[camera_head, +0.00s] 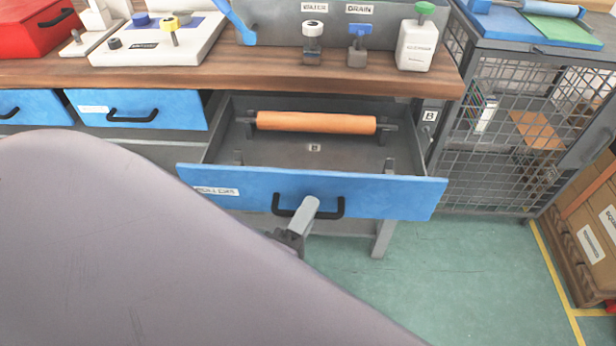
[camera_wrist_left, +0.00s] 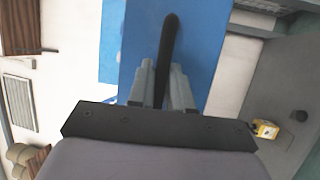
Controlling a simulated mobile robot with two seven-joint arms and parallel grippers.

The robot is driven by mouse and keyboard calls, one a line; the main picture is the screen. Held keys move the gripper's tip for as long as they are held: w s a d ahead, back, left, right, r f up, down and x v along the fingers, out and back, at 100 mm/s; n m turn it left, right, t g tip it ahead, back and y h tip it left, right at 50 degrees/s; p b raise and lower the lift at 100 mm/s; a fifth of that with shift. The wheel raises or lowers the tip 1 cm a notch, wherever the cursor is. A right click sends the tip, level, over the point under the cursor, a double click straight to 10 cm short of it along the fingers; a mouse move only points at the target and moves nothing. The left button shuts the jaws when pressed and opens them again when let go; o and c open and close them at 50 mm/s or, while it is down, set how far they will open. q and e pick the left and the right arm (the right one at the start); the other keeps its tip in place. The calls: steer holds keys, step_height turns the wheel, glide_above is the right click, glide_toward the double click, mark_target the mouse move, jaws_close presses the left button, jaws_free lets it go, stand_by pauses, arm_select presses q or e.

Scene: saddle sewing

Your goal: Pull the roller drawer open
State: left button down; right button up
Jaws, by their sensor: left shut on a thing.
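The roller drawer (camera_head: 375,196) has a blue front with a black handle and stands pulled out from under the wooden bench. An orange roller (camera_head: 315,122) rests on supports inside it, toward the back. My left gripper (camera_head: 308,212) is at the drawer's black handle (camera_head: 337,207). In the left wrist view, my left gripper (camera_wrist_left: 163,82) has its two grey fingers on either side of the black handle bar (camera_wrist_left: 169,45), shut on it. My left arm hides the lower left of the head view. My right gripper is not in view.
Two closed blue drawers (camera_head: 175,104) sit to the left under the wooden bench (camera_head: 260,78). Green floor is clear at lower right.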

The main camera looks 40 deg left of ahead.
arm_select(q)
steer(key=shift+s+d, duration=0.2)
steer(key=shift+s, duration=0.15)
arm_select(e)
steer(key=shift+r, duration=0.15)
arm_select(q)
steer(key=c, duration=1.1)
jaws_free()
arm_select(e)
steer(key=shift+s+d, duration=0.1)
